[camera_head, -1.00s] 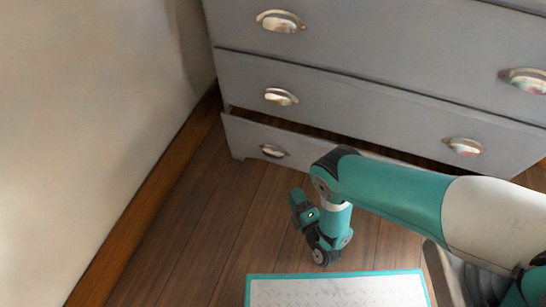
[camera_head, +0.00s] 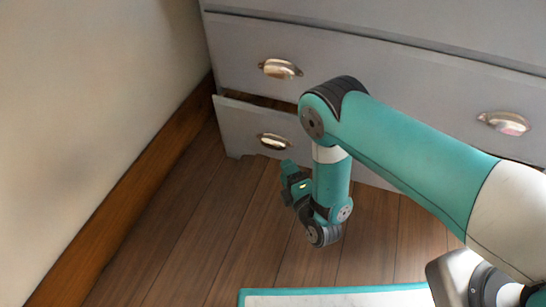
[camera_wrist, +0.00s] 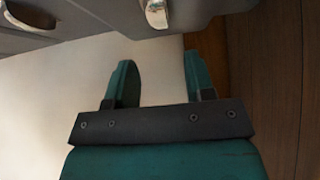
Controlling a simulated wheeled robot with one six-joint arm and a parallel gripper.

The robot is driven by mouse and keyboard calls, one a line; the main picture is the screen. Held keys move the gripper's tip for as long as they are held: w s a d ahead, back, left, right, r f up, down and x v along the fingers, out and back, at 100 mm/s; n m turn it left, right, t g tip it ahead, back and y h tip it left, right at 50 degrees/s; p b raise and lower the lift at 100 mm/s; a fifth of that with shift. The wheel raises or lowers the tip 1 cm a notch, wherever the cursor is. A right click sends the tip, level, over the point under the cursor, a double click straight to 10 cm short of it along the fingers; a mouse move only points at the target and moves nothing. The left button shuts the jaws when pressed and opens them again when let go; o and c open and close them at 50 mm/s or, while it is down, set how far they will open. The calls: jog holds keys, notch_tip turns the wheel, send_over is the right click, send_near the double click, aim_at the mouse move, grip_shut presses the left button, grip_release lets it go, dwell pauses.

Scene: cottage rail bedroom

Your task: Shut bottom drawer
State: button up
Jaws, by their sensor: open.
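The bottom drawer (camera_head: 238,128) of the grey dresser stands partly pulled out, with a dark gap above its front. Its metal cup handle (camera_head: 273,142) shows left of my arm; my arm hides much of the drawer's middle and right. My gripper (camera_head: 288,167) is just in front of and below this handle in the picture, apart from the drawer front as far as I can tell. In the wrist view my gripper (camera_wrist: 158,70) is open and empty, with its two teal fingers apart. A handle (camera_wrist: 157,14), seemingly the bottom drawer's, lies beyond the fingers at the top.
The drawer above (camera_head: 390,95) looks closed. A pale wall (camera_head: 90,110) with a wooden baseboard (camera_head: 130,190) runs close along the left. The wooden floor (camera_head: 190,240) between the wall and my arm is clear.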

aim_at(272, 147)
jog(key=b+x, duration=0.8)
jog(key=shift+w+a+f, duration=0.1)
jog(key=shift+w+f, duration=0.05)
jog(key=shift+w, duration=0.15)
jog(key=shift+w+a, duration=0.2)
jog(key=shift+w, duration=0.2)
